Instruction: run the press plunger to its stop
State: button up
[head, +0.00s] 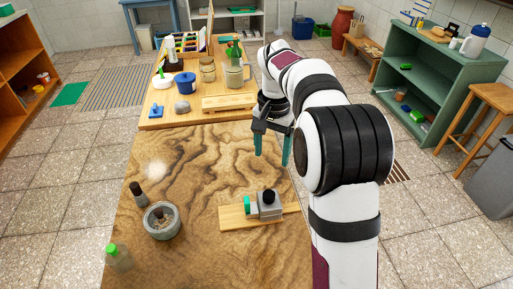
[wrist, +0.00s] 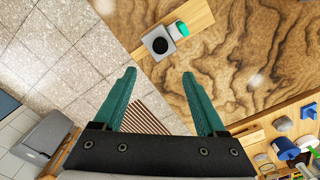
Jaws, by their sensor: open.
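The press stands on a light wooden board (head: 234,217) near the front right of the table. It has a grey block (head: 268,208) with a black knob (head: 268,195) on top and a teal part (head: 247,206) at its left. In the wrist view, the black knob (wrist: 160,45) and grey block (wrist: 178,31) show from above, ahead of the fingertips. My gripper (head: 272,160) is open and empty, with two teal fingers pointing down. It hangs above the table's right side, behind the press and apart from it. The wrist view also shows my gripper (wrist: 159,72).
A dark bottle (head: 137,196), a grey bowl (head: 162,221) and a green-capped bottle (head: 118,259) stand at the left. A raised board (head: 160,123) at the back carries a blue pot (head: 185,83), jars and a wooden block (head: 229,102). The table (head: 190,170) is clear between.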

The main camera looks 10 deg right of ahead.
aim_at(269, 193)
notch_tip(269, 193, down, 16)
jog(key=shift+r, duration=0.2)
